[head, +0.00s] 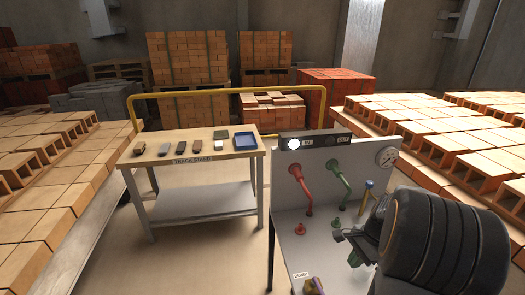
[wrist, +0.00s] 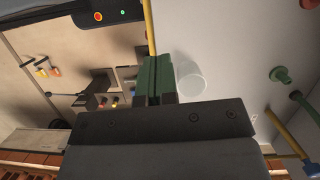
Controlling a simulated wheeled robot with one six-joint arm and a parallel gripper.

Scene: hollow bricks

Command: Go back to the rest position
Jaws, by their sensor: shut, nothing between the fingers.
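My gripper (wrist: 156,80) shows in the wrist view with its two green fingers together and nothing between them. Its dark body fills the lower middle of that view. In the head view my gripper (head: 342,236) is at the right, in front of the grey panel stand and above its base shelf. The dark rounded links of my arm fill the lower right corner and hide part of the stand. No contact between the fingers and the stand can be made out.
The grey panel stand (head: 290,185) carries a red pipe (head: 307,190), a green pipe (head: 340,180) and a gauge (head: 387,156). A work table (head: 165,152) with several small blocks and a blue tray (head: 245,141) stands left. Brick stacks line both sides; floor between is open.

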